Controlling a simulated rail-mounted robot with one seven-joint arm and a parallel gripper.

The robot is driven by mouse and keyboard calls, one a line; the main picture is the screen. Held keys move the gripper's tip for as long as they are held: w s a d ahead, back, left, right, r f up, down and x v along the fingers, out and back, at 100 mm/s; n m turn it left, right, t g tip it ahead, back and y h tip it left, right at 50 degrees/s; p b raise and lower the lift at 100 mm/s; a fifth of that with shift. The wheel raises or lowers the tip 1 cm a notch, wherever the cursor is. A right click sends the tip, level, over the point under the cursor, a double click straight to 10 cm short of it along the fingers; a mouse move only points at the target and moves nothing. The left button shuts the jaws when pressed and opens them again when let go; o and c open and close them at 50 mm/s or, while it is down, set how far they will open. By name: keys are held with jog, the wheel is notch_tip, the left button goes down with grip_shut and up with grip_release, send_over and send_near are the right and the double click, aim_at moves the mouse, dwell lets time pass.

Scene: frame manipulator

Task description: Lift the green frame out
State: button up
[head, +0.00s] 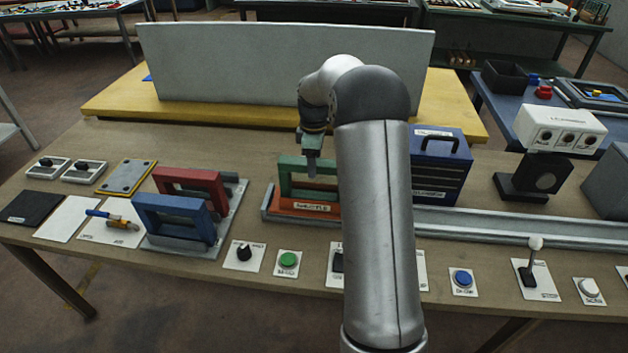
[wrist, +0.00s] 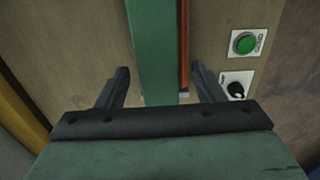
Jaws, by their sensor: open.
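The green frame (head: 289,164) stands upright in the orange carriage (head: 304,207) at the left end of the metal rail. My arm hides its right part in the head view. My gripper (head: 311,172) points down at the frame's top bar. In the wrist view, the green bar (wrist: 155,35) runs between the two fingers of my open gripper (wrist: 160,72), with a gap on each side. The orange carriage edge (wrist: 184,45) shows just right of the bar.
A blue frame (head: 172,207) and a red frame (head: 190,178) stand in a grey rack to the left. A blue box (head: 440,165) with a handle stands to the right. Buttons and a knob (head: 244,252) line the front edge. A grey panel (head: 285,65) stands behind.

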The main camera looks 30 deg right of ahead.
jog(key=shift+f, duration=0.85)
grip_shut()
jog(key=shift+w+r, duration=0.1)
jog(key=shift+r, duration=0.1)
